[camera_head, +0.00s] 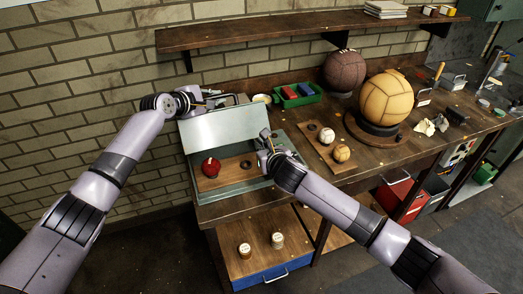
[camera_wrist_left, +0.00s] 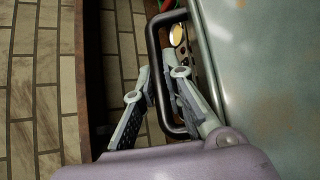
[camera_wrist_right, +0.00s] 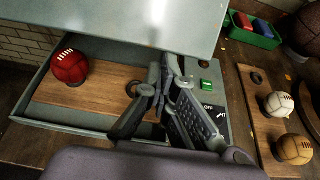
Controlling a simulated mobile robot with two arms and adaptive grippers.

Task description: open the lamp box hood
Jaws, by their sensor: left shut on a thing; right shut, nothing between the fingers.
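The lamp box (camera_head: 233,190) is a grey-green metal tray with a wooden floor, at the left end of the bench. Its hood (camera_head: 225,130) stands raised and tilted over the back of the box. My left gripper (camera_head: 207,96) is shut on the hood's black handle (camera_wrist_left: 154,50) at the upper edge. My right gripper (camera_head: 265,142) is shut and empty over the box's right side, near a green switch (camera_wrist_right: 206,84) marked OFF. A red ball (camera_head: 210,167) sits inside on the left; it also shows in the right wrist view (camera_wrist_right: 70,67). A dark ring seat beside it is empty.
Right of the box, a wooden board (camera_head: 312,138) holds a white ball (camera_head: 327,136) and a tan ball (camera_head: 341,153). Behind are a green tray (camera_head: 298,96), a large yellow ball (camera_head: 386,99) and a brown ball (camera_head: 345,69). A shelf (camera_head: 300,28) overhangs the bench.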

